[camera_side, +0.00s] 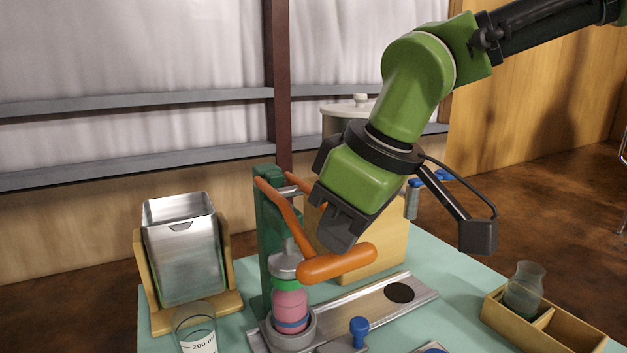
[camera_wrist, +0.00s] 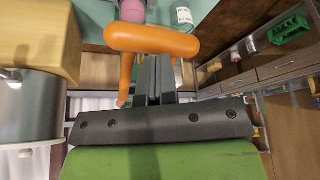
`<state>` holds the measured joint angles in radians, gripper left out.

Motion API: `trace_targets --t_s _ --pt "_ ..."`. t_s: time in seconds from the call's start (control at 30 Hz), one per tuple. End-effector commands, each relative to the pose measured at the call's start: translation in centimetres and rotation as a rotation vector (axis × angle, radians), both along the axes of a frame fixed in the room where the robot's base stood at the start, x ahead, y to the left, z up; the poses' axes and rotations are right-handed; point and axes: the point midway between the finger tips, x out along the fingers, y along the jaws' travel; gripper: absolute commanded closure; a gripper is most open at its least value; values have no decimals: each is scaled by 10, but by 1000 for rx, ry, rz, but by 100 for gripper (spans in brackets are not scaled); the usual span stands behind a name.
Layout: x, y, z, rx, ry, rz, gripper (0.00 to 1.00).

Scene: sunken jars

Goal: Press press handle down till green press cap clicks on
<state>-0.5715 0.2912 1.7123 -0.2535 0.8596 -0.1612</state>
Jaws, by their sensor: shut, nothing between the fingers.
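The orange press handle (camera_side: 337,262) belongs to a green press stand (camera_side: 268,230) and reaches forward over a jar. The jar (camera_side: 290,305) holds something pink and sits upright in a grey round holder on a metal rail. The green press cap (camera_side: 288,282) is at the jar's top, under the press's grey plunger head (camera_side: 285,264); whether it is seated I cannot tell. My gripper (camera_side: 338,240) is shut and empty, just above the handle's grip. In the wrist view the handle (camera_wrist: 152,39) crosses just beyond the shut fingers (camera_wrist: 154,75); contact is unclear.
A metal bin (camera_side: 183,250) in a wooden frame stands at left, with a glass beaker (camera_side: 196,333) in front. A wooden tray (camera_side: 545,322) with a glass jar is at right. A blue-knobbed part (camera_side: 359,328) is at the front. A large lidded pot stands behind my gripper.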

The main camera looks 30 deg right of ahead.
Motion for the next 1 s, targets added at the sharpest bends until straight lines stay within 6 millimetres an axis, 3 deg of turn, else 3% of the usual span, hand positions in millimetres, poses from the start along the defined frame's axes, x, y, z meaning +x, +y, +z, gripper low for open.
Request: trace_targets --t_s 1.0 --pt "2 0 -14 -1 2 -1 100"
